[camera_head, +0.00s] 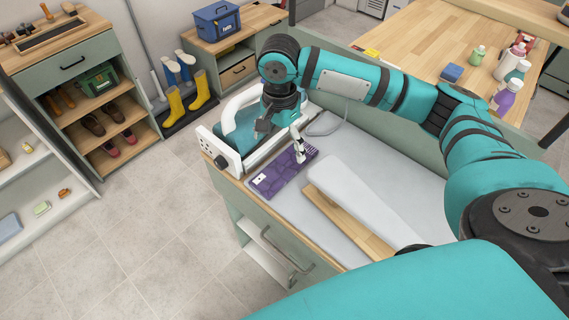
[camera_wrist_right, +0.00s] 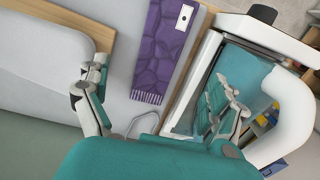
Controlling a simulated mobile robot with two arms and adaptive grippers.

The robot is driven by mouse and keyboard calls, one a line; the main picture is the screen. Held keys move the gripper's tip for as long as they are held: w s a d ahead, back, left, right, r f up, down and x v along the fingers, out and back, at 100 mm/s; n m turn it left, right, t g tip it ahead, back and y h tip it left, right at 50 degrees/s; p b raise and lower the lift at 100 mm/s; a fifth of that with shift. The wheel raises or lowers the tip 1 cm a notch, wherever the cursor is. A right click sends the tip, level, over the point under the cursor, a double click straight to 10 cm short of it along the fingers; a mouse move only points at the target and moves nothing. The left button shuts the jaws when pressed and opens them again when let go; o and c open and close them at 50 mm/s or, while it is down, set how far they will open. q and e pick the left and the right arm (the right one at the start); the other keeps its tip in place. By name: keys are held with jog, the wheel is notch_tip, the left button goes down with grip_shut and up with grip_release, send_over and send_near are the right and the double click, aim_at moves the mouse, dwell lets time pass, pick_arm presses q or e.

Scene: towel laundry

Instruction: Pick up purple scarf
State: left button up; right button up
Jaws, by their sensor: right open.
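The purple scarf (camera_head: 280,178) lies flat and folded on the grey worktop near its front left corner. It has a dark pattern and a white label. In the right wrist view the scarf (camera_wrist_right: 168,55) lies at top centre, its fringed end pointing toward my gripper. My right gripper (camera_head: 281,141) is open and empty above the worktop, beside the white appliance and just behind the scarf. In the right wrist view its two fingers spread wide around the gripper (camera_wrist_right: 160,105), with the scarf's fringe between them. I cannot see my left gripper.
The white appliance (camera_head: 228,157) with a curved handle stands close on the left of the scarf. An ironing board (camera_head: 350,190) with a wooden strip (camera_head: 345,222) lies to its right. A wooden table (camera_head: 425,40) with several bottles stands behind. The floor (camera_head: 160,235) at left is clear.

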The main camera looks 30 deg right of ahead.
aim_at(283, 167)
jog(key=f, duration=0.3)
jog(key=shift+d+f, duration=0.3)
jog(key=shift+f, duration=0.2)
jog(key=shift+f+p, duration=0.35)
jog(key=shift+p, duration=0.05)
notch_tip(283, 167, down, 4)
jog(key=shift+w+d+r+p, duration=0.1)
jog(key=shift+r+p, duration=0.05)
jog(key=shift+p, duration=0.35)
jog(key=shift+f, duration=0.4)
pick_arm(q)
jog(key=d+r, duration=0.1)
jog(key=w+d+r, duration=0.1)
jog(key=shift+w+d, duration=0.1)
jog(key=shift+d, duration=0.2)
jog(key=shift+d, duration=0.1)
pick_arm(e)
jog(key=c, duration=1.3)
